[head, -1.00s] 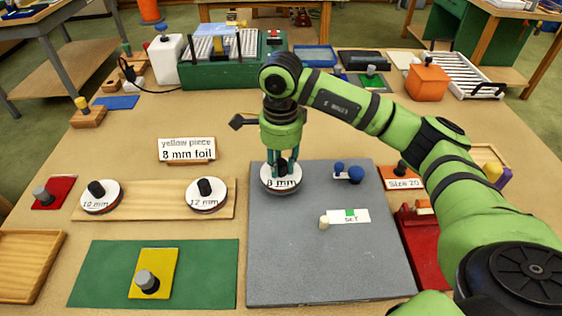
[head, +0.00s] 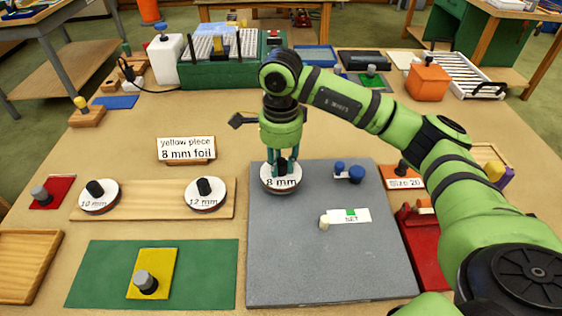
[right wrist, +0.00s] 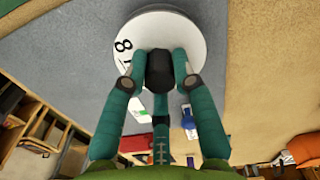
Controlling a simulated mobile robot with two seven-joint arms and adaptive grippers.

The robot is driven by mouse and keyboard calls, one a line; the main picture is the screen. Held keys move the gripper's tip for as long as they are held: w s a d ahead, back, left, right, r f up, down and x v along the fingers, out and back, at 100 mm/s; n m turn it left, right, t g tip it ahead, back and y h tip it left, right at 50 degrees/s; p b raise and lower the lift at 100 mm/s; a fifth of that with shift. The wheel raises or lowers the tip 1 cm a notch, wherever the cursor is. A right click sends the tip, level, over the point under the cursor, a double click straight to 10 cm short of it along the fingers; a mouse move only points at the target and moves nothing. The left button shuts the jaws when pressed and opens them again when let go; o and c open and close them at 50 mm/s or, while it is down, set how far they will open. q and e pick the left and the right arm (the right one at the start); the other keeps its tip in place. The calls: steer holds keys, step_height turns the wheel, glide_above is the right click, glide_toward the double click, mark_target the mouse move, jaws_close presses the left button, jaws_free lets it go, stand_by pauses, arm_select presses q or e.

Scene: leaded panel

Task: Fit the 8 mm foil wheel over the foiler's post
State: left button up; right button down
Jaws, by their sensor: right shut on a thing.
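The 8 mm foil wheel (head: 281,186) is a white disc with a black knob, over the far left part of the grey board (head: 290,265). My right gripper (head: 281,168) is shut on its knob from above. In the right wrist view the fingers (right wrist: 160,68) close around the black knob and the white wheel (right wrist: 190,30) lies beyond it. Whether the wheel touches the board is hard to tell. A short cream post (head: 324,222) stands on the board beside the SET card (head: 349,216). Any post under the wheel is hidden. My left gripper is out of view.
The 10 mm wheel (head: 108,203) and 12 mm wheel (head: 216,200) sit on a wooden rack (head: 150,204) at left. Blue knobs (head: 356,174) stand right of the held wheel. The yellow piece (head: 161,262) lies on a green mat (head: 205,280). The board's near part is clear.

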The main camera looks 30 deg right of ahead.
mark_target(281, 161)
steer(key=shift+f+b, duration=1.2)
steer(key=shift+f, duration=0.15)
steer(key=c, duration=0.9)
jaws_free()
steer(key=shift+r, duration=0.1)
step_height(281, 161, up, 12)
